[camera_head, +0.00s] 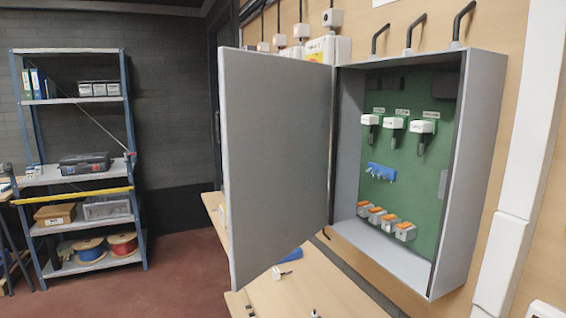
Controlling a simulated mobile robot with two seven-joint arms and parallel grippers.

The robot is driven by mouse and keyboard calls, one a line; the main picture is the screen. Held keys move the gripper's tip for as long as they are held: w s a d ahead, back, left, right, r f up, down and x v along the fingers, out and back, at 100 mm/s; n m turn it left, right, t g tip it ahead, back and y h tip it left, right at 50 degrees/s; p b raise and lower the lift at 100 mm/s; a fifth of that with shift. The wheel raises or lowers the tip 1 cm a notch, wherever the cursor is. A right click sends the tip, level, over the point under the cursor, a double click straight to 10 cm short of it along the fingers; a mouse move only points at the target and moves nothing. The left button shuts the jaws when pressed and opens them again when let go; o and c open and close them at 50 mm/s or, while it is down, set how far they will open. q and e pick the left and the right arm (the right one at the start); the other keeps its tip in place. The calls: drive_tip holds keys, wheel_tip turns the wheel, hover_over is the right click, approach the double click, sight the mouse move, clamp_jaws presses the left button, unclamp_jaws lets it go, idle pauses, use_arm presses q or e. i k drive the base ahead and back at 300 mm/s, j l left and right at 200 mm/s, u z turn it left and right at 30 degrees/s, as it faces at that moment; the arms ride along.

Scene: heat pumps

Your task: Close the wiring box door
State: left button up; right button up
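The wiring box (488,150) is a grey metal cabinet mounted on the wooden wall at the right. Its grey door (277,150) is hinged on the box's left side and stands wide open, swung out toward me and to the left. Inside, a green board (398,155) carries white connectors (393,124) in a row, a blue block (381,171) and several orange-and-white terminals (385,219). Neither of my grippers shows in the head view.
A wooden bench (325,285) with small loose parts lies below the box. White wall trunking (515,190) runs just right of it. A blue-framed shelf (88,180) stands at the far left. Red floor (185,262) is clear between shelf and door.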

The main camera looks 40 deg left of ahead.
sight(275, 110)
drive_tip(key=j+z, duration=0.1)
drive_tip(key=j, duration=1)
drive_tip(key=j+z, duration=0.1)
drive_tip(key=j, duration=1)
drive_tip(key=k, duration=0.05)
